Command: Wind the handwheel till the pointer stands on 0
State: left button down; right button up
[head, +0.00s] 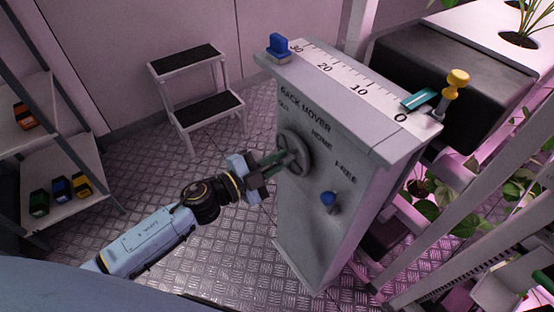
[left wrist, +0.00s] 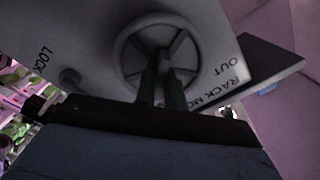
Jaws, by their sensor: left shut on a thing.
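The handwheel (head: 302,138) is a grey spoked wheel on the front of the grey rack mover cabinet (head: 310,240). It also shows in the left wrist view (left wrist: 120,50). My left gripper (head: 286,158) reaches it from the left, and its dark green fingers (left wrist: 162,92) are shut on the wheel near its hub and spokes. On the cabinet top lies a white scale (head: 345,75) marked 30, 20, 10 and 0. The teal pointer (head: 418,99) is at the 0 end, close beside the 0; exact alignment is hard to tell. My right gripper is out of view.
A blue knob (head: 328,198) sits below the wheel, a blue block (head: 279,46) at the scale's 30 end and a yellow-topped post (head: 456,82) beyond the 0 end. A step stool (head: 190,92) stands behind. Shelves (head: 60,170) are left, plant racks right.

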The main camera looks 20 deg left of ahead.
pick_arm(q)
jog(key=shift+m, duration=3.6)
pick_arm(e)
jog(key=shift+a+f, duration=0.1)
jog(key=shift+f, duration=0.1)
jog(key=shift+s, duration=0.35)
pick_arm(q)
jog(key=c, duration=1.5)
grip_release()
jog(key=shift+s, duration=0.1)
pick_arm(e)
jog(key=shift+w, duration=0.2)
